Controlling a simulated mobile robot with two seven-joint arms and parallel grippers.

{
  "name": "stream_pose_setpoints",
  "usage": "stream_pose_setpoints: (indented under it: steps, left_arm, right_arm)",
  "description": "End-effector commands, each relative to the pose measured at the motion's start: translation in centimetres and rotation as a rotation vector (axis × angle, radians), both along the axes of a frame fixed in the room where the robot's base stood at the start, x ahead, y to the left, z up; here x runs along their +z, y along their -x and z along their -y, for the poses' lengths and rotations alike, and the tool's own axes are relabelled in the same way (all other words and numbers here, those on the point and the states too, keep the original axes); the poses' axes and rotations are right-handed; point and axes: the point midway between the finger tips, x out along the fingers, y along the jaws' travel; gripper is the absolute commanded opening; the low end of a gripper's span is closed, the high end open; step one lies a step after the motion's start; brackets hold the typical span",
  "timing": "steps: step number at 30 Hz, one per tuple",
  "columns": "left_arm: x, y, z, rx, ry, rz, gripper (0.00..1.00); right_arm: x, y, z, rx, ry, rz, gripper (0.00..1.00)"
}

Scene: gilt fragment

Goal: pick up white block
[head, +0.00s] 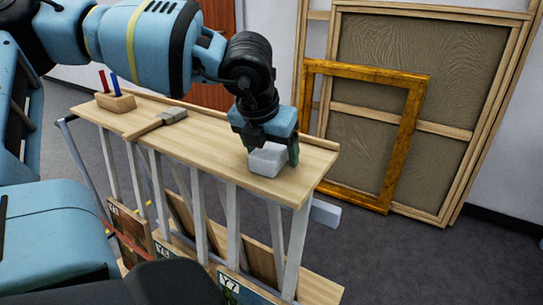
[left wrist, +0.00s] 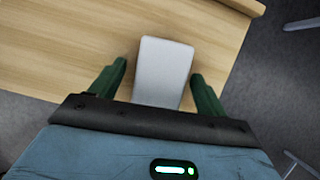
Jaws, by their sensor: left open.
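The white block (head: 266,161) lies on the light wooden top of the rack (head: 205,142), near its right end. My left gripper (head: 272,152) is over the block from above. In the left wrist view, the white block (left wrist: 162,72) lies between the two green fingers of my left gripper (left wrist: 163,88). The fingers are open, with gaps on both sides of the block. The near end of the block is hidden by the gripper body. My right gripper is not in view.
A hammer (head: 157,124) and a small wooden holder (head: 115,102) with red and blue sticks are farther left on the rack top. Framed pictures are stored below. A gilt frame (head: 407,130) and large canvases (head: 470,60) lean on the wall behind.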

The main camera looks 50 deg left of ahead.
Motion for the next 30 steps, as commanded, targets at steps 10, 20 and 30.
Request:
stream_pose_setpoints:
  steps: [10,20,30]
  left_arm:
    - [-0.09,0.00,0.00,0.000,0.000,0.000,0.75]
    - [-0.08,0.00,0.00,0.000,0.000,0.001,0.51]
    - [-0.08,0.00,0.00,0.000,0.000,0.001,0.28]
  right_arm:
    - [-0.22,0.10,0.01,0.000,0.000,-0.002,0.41]
    - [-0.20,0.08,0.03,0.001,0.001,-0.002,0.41]
    - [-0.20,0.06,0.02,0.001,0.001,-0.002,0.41]
